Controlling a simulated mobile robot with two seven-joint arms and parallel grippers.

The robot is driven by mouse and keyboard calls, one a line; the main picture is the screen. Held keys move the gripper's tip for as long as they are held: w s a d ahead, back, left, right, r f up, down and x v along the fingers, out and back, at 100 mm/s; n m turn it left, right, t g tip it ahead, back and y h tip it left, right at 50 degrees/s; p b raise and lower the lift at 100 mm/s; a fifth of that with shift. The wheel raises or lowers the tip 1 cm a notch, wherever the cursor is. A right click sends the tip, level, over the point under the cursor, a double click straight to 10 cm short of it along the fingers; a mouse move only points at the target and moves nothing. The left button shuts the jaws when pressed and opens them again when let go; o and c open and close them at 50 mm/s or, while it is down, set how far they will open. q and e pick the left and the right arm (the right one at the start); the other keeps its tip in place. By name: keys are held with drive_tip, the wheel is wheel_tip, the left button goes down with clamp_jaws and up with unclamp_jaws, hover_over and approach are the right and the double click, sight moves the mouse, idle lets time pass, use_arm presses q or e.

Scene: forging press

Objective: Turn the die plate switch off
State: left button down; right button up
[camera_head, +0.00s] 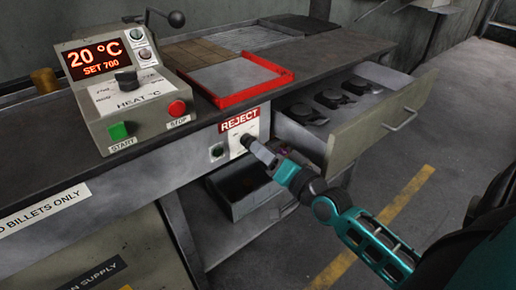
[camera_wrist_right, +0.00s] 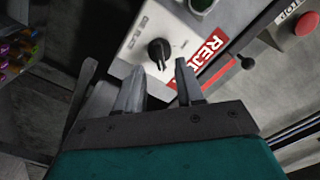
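The die plate switch appears to be the black rotary knob (camera_wrist_right: 158,52) on a white plate (camera_wrist_right: 140,40) in the right wrist view; its lettering is hard to read. In the head view the plate (camera_head: 236,147) sits below the red REJECT sign (camera_head: 240,119) on the bench front, its knob partly hidden by my gripper. My right gripper (camera_head: 254,146) is close in front of the knob. In the wrist view its fingers (camera_wrist_right: 159,72) are apart, with the knob just beyond and between the tips. I cannot tell if they touch it. My left gripper is not in view.
A heat control box (camera_head: 125,90) with start and stop buttons stands on the bench. A red-rimmed tray (camera_head: 250,92) is beside it. An open drawer (camera_head: 372,125) juts out right of my gripper.

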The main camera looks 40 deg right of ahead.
sight(249, 142)
drive_tip(key=w, duration=0.3)
drive_tip(key=shift+a, duration=0.1)
drive_tip(key=shift+c, duration=0.5)
clamp_jaws()
